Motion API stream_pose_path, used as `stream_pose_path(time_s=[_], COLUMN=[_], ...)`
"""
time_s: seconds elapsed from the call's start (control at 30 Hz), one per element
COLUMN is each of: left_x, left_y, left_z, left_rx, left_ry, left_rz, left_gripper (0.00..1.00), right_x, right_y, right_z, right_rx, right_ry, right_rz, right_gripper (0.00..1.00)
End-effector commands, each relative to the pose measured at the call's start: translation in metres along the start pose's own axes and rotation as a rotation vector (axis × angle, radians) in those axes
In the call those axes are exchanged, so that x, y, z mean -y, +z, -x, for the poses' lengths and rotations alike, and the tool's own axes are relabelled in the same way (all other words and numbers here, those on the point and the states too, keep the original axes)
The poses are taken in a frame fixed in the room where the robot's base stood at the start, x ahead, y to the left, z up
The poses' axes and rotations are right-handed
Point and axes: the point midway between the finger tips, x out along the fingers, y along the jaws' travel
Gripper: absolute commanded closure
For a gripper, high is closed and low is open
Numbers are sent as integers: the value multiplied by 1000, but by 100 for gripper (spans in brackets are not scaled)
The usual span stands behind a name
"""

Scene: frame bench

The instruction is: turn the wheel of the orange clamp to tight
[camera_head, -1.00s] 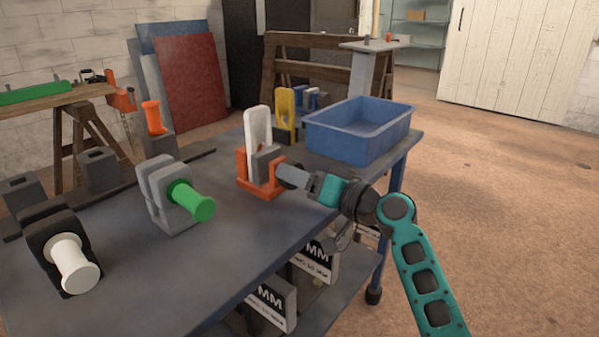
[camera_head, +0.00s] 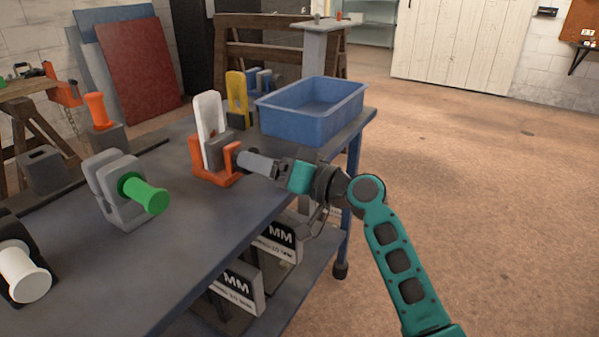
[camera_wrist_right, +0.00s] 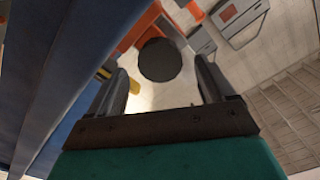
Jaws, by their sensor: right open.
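The orange clamp (camera_head: 229,179) stands on the bench in the head view, with a tall white upright and a grey block in its orange frame. Its dark round wheel (camera_wrist_right: 160,60) faces my right wrist camera, and only its edge shows in the head view. My right gripper (camera_head: 244,161) points at the wheel from the right. In the wrist view the fingers (camera_wrist_right: 162,78) are open, one on each side of the wheel, with gaps showing. I cannot tell whether the tips reach past the wheel's face. My left gripper is not in view.
A blue bin (camera_head: 310,125) stands behind my right forearm at the bench's far end. A grey clamp with a green handle (camera_head: 144,194) and a black one with a white handle (camera_head: 24,275) stand nearer. A yellow clamp (camera_head: 237,92) is behind. The bench top (camera_head: 190,235) in front is clear.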

Motion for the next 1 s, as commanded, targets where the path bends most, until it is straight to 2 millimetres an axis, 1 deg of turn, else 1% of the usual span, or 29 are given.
stream_pose_path(time_s=[0.03,0.2,0.3,0.43,0.6,0.93,1.0], left_x=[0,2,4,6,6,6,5], left_y=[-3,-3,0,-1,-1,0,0], left_z=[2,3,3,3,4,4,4], left_rx=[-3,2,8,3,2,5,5], left_ry=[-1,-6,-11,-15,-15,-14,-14], left_rz=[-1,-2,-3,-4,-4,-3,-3], left_gripper=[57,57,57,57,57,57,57], right_x=[0,0,0,-1,0,0,-2], right_y=[-1,0,0,0,0,0,4], right_z=[13,52,72,91,102,104,105], right_rx=[1,2,2,1,1,1,3], right_ry=[3,4,2,2,0,0,10], right_rz=[1,0,0,-1,-2,-2,-3], right_gripper=[18,18,18,18,18,18,18])
